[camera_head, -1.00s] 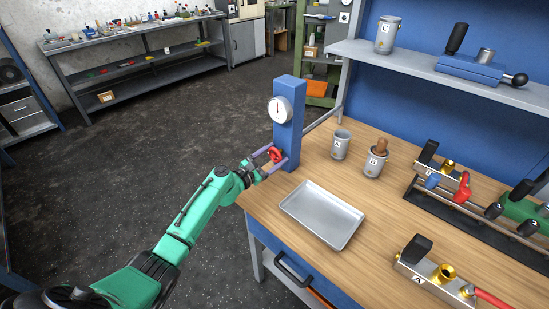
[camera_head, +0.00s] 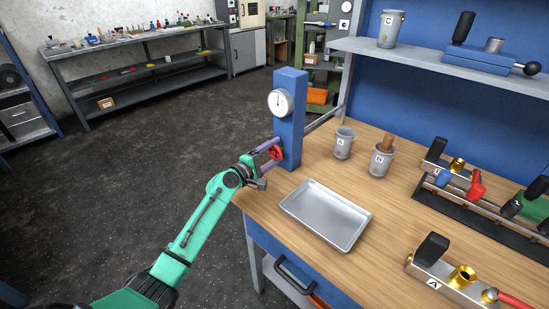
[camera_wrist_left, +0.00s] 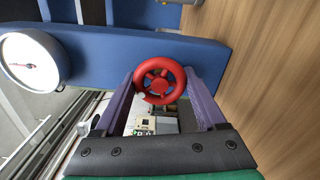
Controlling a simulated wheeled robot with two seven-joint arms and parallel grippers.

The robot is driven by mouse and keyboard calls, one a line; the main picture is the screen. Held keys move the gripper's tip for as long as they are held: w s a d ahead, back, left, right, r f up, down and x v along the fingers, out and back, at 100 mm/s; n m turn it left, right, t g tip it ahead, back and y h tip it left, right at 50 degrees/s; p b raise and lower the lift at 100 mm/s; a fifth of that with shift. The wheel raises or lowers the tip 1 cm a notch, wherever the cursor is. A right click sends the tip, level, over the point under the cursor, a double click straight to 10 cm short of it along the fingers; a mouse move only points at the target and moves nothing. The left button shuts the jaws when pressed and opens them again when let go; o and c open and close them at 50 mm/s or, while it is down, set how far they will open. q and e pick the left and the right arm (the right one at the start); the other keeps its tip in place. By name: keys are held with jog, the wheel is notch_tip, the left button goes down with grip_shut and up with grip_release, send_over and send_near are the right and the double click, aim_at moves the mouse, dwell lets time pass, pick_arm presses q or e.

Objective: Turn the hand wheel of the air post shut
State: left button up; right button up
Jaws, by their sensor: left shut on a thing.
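The air post (camera_head: 289,135) is a blue upright column at the bench's far left corner, with a round white gauge (camera_head: 281,102) on its front. The red hand wheel (camera_head: 276,153) sits low on the post's side. My left gripper (camera_head: 271,147), with purple fingers, is shut on the hand wheel. In the left wrist view the red wheel (camera_wrist_left: 160,64) lies between the two fingertips, its spokes visible and the gauge (camera_wrist_left: 34,62) at the left. My right gripper is not in view.
A metal tray (camera_head: 294,208) lies on the wooden bench near the post. Two grey cans, C (camera_head: 343,148) and D (camera_head: 378,164), stand behind it. A valve block A (camera_head: 426,277) and a dark rack (camera_head: 455,213) are to the right.

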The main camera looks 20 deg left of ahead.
pick_arm(q)
jog(key=m+b, duration=0.2)
jog(key=m, duration=0.2)
jog(key=shift+f+b, duration=0.2)
jog(key=shift+b, duration=0.2)
jog(key=shift+r+m+b, duration=0.1)
jog(key=shift+m+b, duration=0.7)
jog(key=shift+m, duration=0.9)
jog(key=o, duration=1.3)
jog(key=shift+r, duration=0.1)
jog(key=b+v, duration=0.2)
jog(key=v, duration=1.2)
jog(key=shift+s, duration=0.3)
